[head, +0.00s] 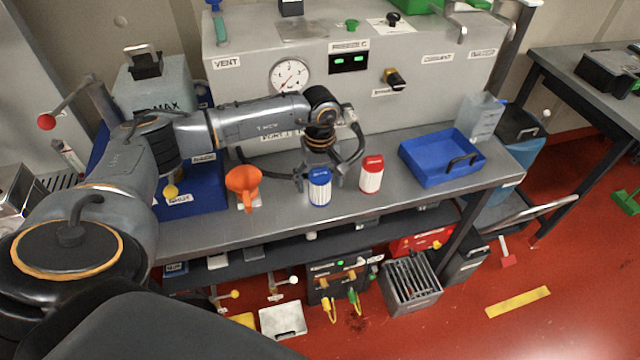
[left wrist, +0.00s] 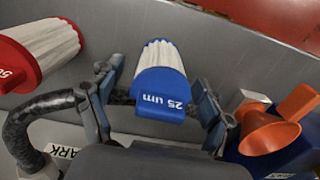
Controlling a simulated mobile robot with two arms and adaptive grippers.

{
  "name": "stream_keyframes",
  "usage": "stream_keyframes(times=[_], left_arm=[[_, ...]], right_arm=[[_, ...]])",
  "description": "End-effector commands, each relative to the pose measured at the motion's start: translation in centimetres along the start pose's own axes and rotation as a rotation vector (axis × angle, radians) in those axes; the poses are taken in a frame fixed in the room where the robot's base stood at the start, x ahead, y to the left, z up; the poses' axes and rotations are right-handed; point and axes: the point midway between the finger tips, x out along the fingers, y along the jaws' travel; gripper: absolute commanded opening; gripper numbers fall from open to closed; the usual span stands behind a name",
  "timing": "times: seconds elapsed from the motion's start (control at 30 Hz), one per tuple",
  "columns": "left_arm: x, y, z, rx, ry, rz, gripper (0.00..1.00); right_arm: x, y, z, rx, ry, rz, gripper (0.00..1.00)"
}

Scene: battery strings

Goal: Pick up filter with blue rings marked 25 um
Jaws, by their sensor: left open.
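The blue-ringed filter (head: 319,187) stands upright on the bench, white pleated between blue ends. In the left wrist view the filter (left wrist: 160,82) shows the mark 25 um on its blue end. My left gripper (head: 318,172) is open, its fingers on either side of the blue-ringed filter. In the left wrist view the left gripper (left wrist: 157,95) shows a gap between each finger and the filter. A red-ringed filter (head: 371,174) stands just to the right; it also shows in the left wrist view (left wrist: 38,50). My right gripper is not in view.
An orange funnel (head: 243,183) stands left of the blue-ringed filter, beside a blue bin (head: 190,197). A blue tray (head: 440,158) lies at the bench's right. A grey panel with a gauge (head: 290,76) rises behind. The bench front (head: 270,230) is clear.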

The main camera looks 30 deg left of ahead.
Motion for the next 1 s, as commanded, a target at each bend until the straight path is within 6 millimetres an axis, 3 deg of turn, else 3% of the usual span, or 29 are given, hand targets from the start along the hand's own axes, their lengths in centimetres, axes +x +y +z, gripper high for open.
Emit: stream_keyframes(times=[0.07,0.43,0.8,1.0], left_arm=[[0.0,0.0,0.0,0.000,0.000,0.000,0.77],[0.0,0.0,0.0,0.000,-0.001,0.000,0.02],[-0.4,0.1,0.0,0.000,0.000,0.002,0.01],[-3.1,0.2,0.1,0.001,0.004,0.006,0.01]], right_arm=[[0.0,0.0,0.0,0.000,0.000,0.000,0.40],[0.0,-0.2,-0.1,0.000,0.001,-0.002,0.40],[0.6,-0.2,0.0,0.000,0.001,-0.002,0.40],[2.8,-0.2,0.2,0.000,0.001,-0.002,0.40]])
